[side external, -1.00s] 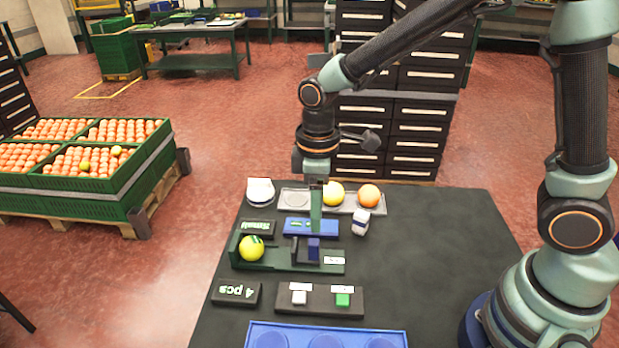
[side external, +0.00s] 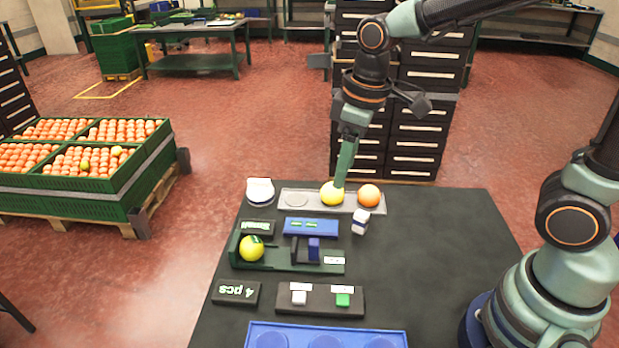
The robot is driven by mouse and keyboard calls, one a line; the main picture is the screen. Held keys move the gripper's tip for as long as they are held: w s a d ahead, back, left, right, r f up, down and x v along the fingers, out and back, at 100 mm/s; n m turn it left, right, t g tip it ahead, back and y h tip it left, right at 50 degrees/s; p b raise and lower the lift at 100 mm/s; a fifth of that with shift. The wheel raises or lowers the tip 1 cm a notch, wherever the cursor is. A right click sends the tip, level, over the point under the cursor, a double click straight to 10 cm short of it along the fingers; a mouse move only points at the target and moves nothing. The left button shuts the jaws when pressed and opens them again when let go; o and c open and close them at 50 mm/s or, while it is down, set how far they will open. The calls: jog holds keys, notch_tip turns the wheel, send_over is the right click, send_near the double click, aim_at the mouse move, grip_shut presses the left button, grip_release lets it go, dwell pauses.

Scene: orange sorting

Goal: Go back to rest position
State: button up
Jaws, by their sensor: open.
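My gripper (side external: 342,178) hangs above the back of the dark table (side external: 440,250), its green finger pointing down by a yellow fruit (side external: 332,194) on the grey tray (side external: 318,207). I cannot tell whether the finger touches that fruit or is only in front of it. The jaws are open, and I see nothing held in them. An orange (side external: 369,195) sits at the tray's right end, and the left spot of the tray is empty. Another yellow fruit (side external: 251,248) rests in a green holder (side external: 290,266) at the left.
A blue tray (side external: 400,338) with round recesses lies at the front. Drawer cabinets (side external: 420,130) stand behind. The table's right side is clear.

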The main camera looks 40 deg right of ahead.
jog(key=s+d+r+m+t, duration=0.3)
jog(key=s+d+r+m, duration=0.1)
jog(key=d, duration=0.3)
jog(key=shift+s+r+m+t, duration=0.3)
jog(key=shift+s+r+m, duration=0.1)
jog(key=shift+s+m, duration=0.5)
